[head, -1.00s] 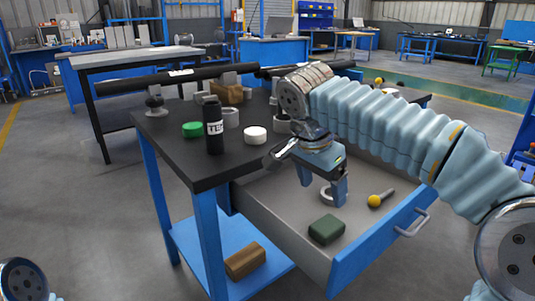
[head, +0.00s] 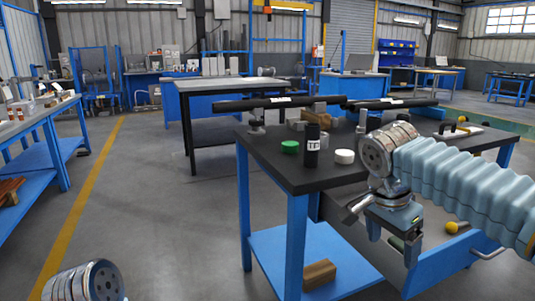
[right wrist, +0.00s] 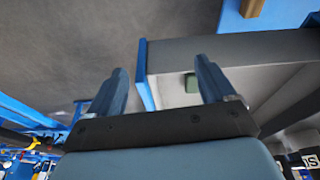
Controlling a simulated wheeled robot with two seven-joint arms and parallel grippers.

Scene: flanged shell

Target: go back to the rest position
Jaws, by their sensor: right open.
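My right gripper (head: 392,246) is open and hangs over the open drawer (head: 435,277) of the black-topped workbench (head: 300,178), fingers pointing down. In the right wrist view its two fingers (right wrist: 161,75) are spread, with nothing held between them. The drawer (right wrist: 250,50) and a dark green block (right wrist: 191,84) in it lie beyond the fingers. The arm hides much of the drawer's inside, and no pale ring shows in it now. My left gripper is out of view; only part of my left arm shows at the lower left.
A brown block (head: 319,273) lies on the blue lower shelf. Open floor lies to the left.

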